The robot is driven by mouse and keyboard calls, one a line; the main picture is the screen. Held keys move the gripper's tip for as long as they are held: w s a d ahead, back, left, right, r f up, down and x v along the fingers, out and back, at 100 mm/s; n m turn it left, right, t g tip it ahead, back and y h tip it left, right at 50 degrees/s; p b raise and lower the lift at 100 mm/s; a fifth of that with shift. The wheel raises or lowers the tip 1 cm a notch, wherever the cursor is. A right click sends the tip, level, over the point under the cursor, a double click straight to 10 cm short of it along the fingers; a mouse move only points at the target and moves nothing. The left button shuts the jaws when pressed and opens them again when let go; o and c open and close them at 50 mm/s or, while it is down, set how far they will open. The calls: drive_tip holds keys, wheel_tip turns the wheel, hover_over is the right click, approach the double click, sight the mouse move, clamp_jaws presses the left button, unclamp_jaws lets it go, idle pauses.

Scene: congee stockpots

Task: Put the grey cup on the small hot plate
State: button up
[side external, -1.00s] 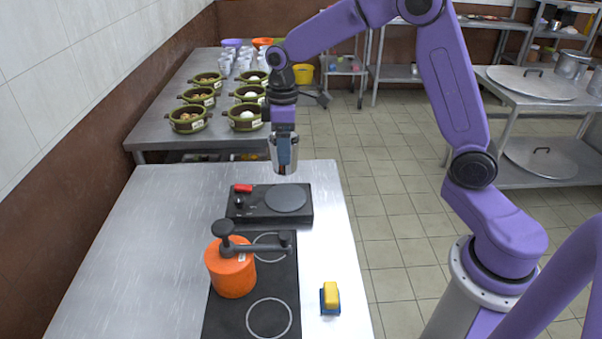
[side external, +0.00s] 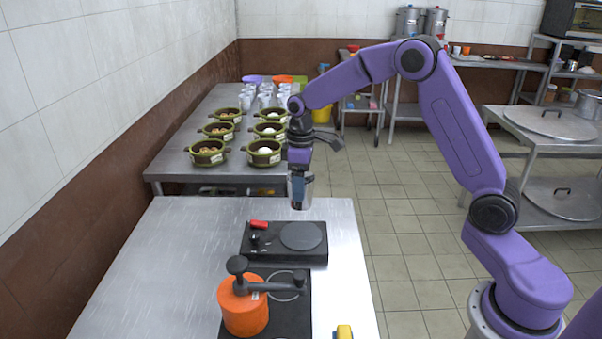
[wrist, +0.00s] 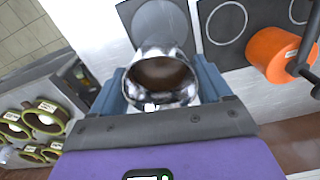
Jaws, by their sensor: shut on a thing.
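The grey cup (side external: 308,189) is a shiny metal cup held upright between the fingers of my gripper (side external: 298,200). In the wrist view the cup (wrist: 163,77) shows its open mouth, with my gripper (wrist: 160,90) closed on both sides of it. The small hot plate (side external: 285,252) is a black unit with a round grey disc and a red-handled part at its left. The cup is in the air near the far edge of the disc, apart from it. In the wrist view the hot plate's disc (wrist: 160,20) is partly hidden behind the cup.
An orange pot (side external: 243,308) with a dark handle stands on a black cooktop (side external: 293,312) in front of the hot plate. A yellow sponge (side external: 344,331) lies at the right. The steel counter (side external: 160,260) is clear at left.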

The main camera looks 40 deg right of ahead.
drive_tip(key=shift+f, duration=4.75)
drive_tip(key=shift+f, duration=0.4)
drive_tip(key=o, duration=1.1)
drive_tip(key=shift+c, duration=0.7)
drive_tip(key=shift+r, duration=0.15)
drive_tip(key=shift+r, duration=2.3)
